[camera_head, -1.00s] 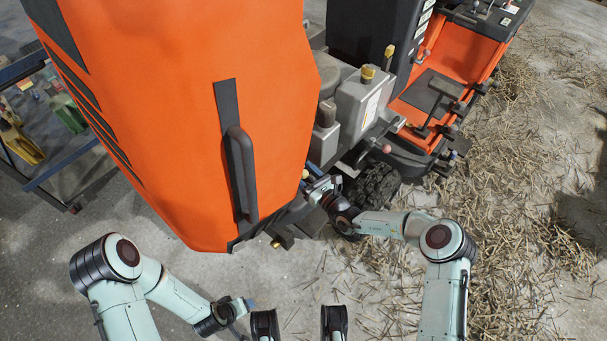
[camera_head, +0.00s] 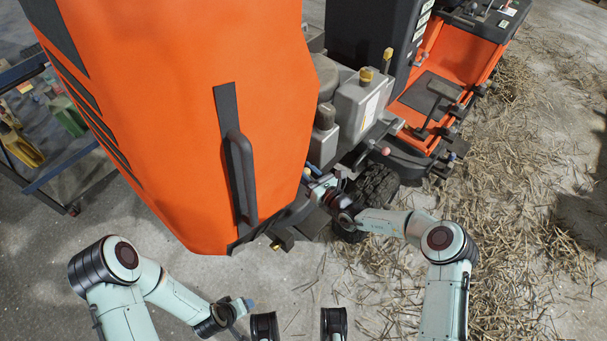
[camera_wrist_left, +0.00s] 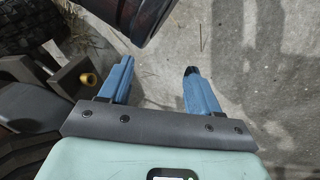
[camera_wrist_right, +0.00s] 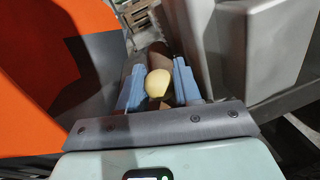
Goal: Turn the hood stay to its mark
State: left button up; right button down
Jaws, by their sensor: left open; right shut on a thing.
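The hood stay's yellow end (camera_wrist_right: 158,84) shows in the right wrist view between the blue fingers of my right gripper (camera_wrist_right: 158,90), which is shut on it. The rest of the stay is mostly hidden. In the head view my right gripper (camera_head: 313,178) is beside the lower right edge of the raised orange hood (camera_head: 150,110), its fingers partly hidden. My left gripper (camera_head: 249,304) is low in the head view, away from the hood. In the left wrist view the left gripper (camera_wrist_left: 158,78) is open and empty. I cannot make out the mark.
A grey engine block (camera_head: 357,103) with yellow caps is right of the hood. A black tyre (camera_head: 377,187) sits close behind my right wrist. Straw (camera_head: 510,210) covers the floor at right. A rack (camera_head: 45,150) stands at left. Bare concrete lies below the hood.

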jog(key=shift+w+d+r+m, duration=0.2)
jog(key=shift+w+d+m, duration=0.35)
jog(key=shift+m, duration=0.05)
jog(key=shift+w+d+r, duration=0.1)
jog(key=shift+w+d, duration=0.6)
jog(key=shift+d, duration=0.05)
pick_arm(q)
jog(key=shift+s+a+f+g+b, duration=0.15)
jog(key=shift+s+f+g+b, duration=0.35)
jog(key=shift+s+f, duration=0.5)
pick_arm(e)
jog(key=shift+w+d, duration=0.7)
jog(key=shift+d, duration=0.05)
jog(key=c, duration=0.8)
grip_release()
pick_arm(q)
jog(key=shift+r, duration=0.1)
